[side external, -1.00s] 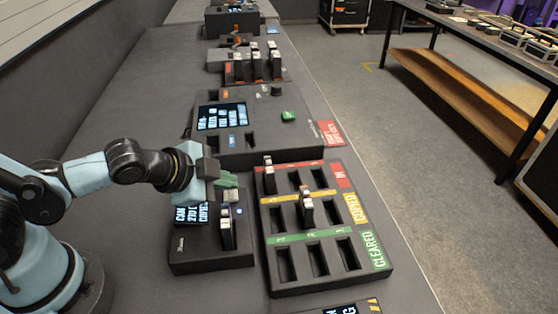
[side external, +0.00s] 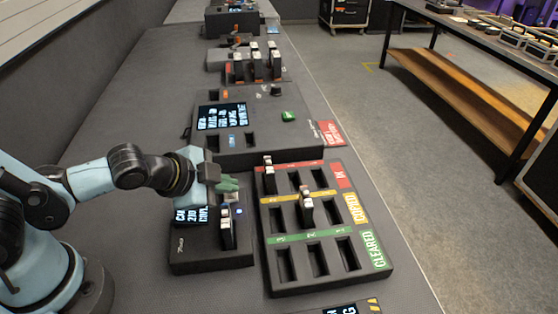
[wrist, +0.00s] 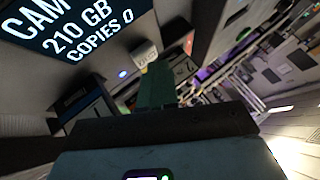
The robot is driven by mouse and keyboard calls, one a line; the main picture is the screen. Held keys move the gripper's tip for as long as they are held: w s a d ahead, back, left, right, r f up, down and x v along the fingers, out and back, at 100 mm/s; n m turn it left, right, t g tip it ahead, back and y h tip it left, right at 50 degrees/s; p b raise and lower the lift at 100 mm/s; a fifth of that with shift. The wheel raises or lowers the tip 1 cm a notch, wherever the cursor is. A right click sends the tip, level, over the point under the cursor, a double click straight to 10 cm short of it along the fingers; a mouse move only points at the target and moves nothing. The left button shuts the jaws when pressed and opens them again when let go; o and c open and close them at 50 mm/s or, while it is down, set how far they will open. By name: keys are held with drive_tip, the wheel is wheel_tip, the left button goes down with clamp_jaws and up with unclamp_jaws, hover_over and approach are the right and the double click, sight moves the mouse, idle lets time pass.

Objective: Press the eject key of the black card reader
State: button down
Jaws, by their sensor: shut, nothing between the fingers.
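The black card reader (side external: 185,255) sits on the bench in front of my arm. Its lit screen (side external: 188,215) also shows in the wrist view (wrist: 75,22), reading 210 GB and COPIES 0. A card (side external: 226,232) with a pale top stands in its slot. The pale eject key (side external: 232,197) lies behind the card; it also shows in the wrist view (wrist: 145,53), near a blue light (wrist: 122,73). My gripper (side external: 229,184) is shut and empty, its green fingertips just above and beside the key. I cannot tell whether they touch it.
A slotted tray (side external: 330,270) with red, yellow and green rows stands right of the reader, holding two cards. Behind it is a dark console (side external: 265,140) with a screen and green button. A card rack (side external: 255,65) stands farther back. The bench's left side is clear.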

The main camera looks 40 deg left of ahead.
sight(227, 197)
drive_tip(key=shift+f, duration=0.45)
idle(0.4)
drive_tip(key=shift+r, duration=0.95)
drive_tip(key=shift+r, duration=0.1)
drive_tip(key=shift+r, duration=2.4)
